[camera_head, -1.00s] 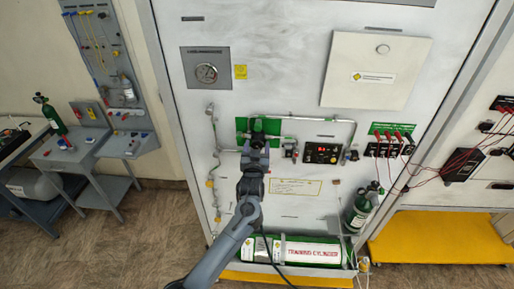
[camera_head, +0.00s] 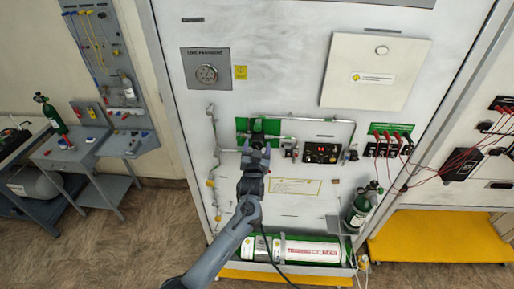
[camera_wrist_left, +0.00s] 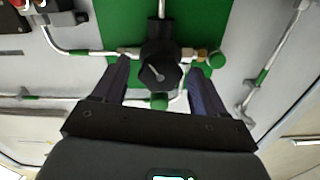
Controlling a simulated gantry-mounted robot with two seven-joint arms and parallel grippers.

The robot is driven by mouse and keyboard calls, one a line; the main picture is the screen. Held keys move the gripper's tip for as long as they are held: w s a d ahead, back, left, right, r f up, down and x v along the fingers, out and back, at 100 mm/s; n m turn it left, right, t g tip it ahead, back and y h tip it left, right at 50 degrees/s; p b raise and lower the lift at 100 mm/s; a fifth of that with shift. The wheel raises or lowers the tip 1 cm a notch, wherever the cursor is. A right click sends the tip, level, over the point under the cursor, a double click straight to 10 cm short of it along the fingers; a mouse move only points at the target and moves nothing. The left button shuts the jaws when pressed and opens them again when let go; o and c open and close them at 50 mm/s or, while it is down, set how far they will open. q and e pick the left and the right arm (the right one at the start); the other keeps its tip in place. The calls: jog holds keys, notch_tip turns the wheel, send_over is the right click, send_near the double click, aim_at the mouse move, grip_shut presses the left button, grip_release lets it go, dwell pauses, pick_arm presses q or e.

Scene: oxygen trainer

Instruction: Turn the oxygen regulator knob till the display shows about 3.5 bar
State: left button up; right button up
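The black regulator knob (camera_wrist_left: 160,73) with a pale pointer mark sits in front of a green plate (camera_wrist_left: 110,22) in the left wrist view. In the head view the regulator (camera_head: 257,126) is partly hidden by my left gripper (camera_head: 256,143). In the left wrist view the fingers of my left gripper (camera_wrist_left: 160,80) stand apart, one on each side of the knob, with gaps showing between them and it. The display (camera_head: 322,148) on the black unit right of the regulator glows red; its digits are too small to read. My right gripper is not in view.
Metal pipes (camera_head: 318,119) run beside the regulator. A round gauge (camera_head: 207,74) is on the panel's upper left. A white training cylinder (camera_head: 310,250) lies below, with a small green cylinder (camera_head: 358,210) at right. Red leads (camera_head: 392,136) hang further right.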

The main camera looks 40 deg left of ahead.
pick_arm(q)
jog(key=shift+s+d, duration=0.1)
jog(key=b+v, duration=0.2)
jog(key=v, duration=0.8)
jog(key=shift+s+d, duration=0.15)
jog(key=shift+s, duration=0.1)
dwell(0.3)
